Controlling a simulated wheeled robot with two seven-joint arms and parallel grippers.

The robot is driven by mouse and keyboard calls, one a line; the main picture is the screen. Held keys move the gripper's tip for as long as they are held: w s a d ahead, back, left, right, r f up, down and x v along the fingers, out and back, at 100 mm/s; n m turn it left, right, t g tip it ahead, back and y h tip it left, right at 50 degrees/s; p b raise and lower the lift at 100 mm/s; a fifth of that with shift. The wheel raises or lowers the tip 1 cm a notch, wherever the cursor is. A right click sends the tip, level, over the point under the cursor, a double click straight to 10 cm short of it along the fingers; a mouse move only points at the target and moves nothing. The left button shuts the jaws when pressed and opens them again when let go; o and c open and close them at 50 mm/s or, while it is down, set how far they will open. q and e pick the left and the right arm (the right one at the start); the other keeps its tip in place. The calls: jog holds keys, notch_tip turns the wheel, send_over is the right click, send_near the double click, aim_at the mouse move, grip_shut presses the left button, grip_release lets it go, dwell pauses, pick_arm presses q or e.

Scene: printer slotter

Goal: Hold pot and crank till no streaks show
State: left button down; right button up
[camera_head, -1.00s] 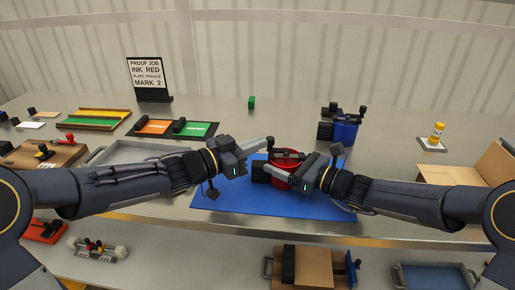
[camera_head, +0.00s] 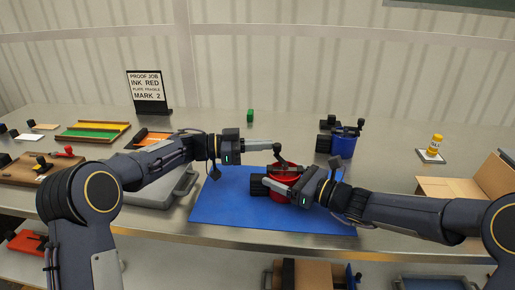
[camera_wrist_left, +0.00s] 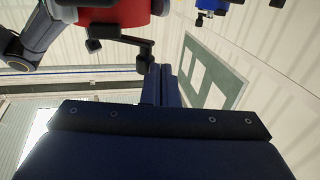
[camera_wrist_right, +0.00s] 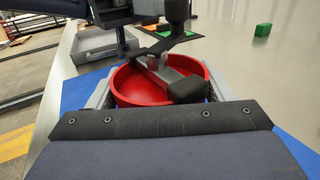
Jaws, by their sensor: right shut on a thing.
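A red round pot (camera_head: 283,186) with a black block handle (camera_head: 258,185) on its left stands on a blue mat (camera_head: 225,200). A crank with a dark upright knob (camera_head: 277,152) sits over it; the knob also shows in the right wrist view (camera_wrist_right: 177,12). My right gripper (camera_head: 287,189) is shut on the red pot, its fingers on either side of the rim. My left gripper (camera_head: 272,146) has its fingertips at the crank knob. In the left wrist view its fingers lie close together with the knob (camera_wrist_left: 143,64) at their tips; whether they grip it is unclear.
A blue pot (camera_head: 343,145) with black parts stands behind, and a small green block (camera_head: 250,115) is farther back. A grey tray (camera_head: 150,190) is left of the mat. A cardboard box (camera_head: 450,187) and yellow bottle (camera_head: 436,144) are at right.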

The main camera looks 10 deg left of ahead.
pick_arm(q)
jog(key=shift+w+d, duration=0.65)
jog(key=shift+w, duration=0.05)
dwell(1.7)
